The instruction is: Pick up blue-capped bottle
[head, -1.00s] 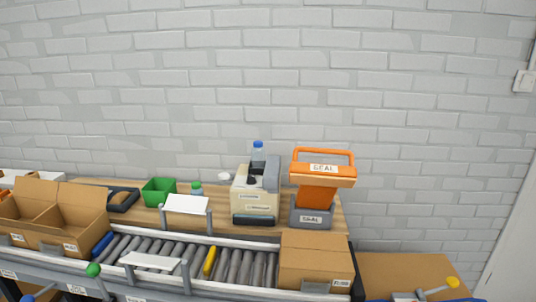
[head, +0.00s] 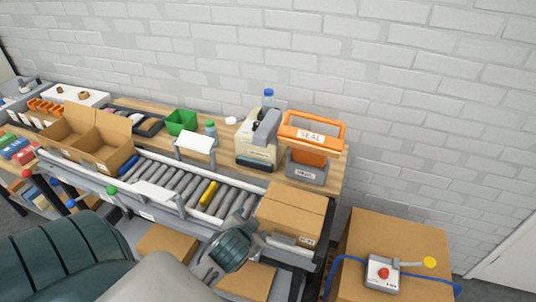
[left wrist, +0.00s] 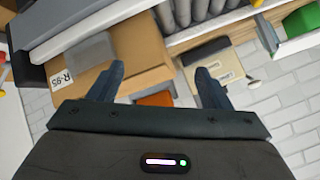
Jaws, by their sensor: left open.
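The blue-capped bottle (head: 268,99) stands upright in the head view at the back of the wooden bench, behind the beige machine. Its cap and upper part show; the machine hides its lower part. I cannot make the bottle out in the left wrist view. My left gripper (left wrist: 160,69) is open and empty, its two fingers spread in the left wrist view. In the head view my left arm reaches in from the lower left and ends near the conveyor's front, well short of the bottle. My right gripper is not in view.
The beige machine (head: 250,150) and orange sealer (head: 312,133) stand near the bottle. A closed carton (head: 290,212) sits on the roller conveyor (head: 180,178). A green bin (head: 181,122) and green-capped bottle (head: 211,130) stand left. A button box (head: 383,273) is at lower right.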

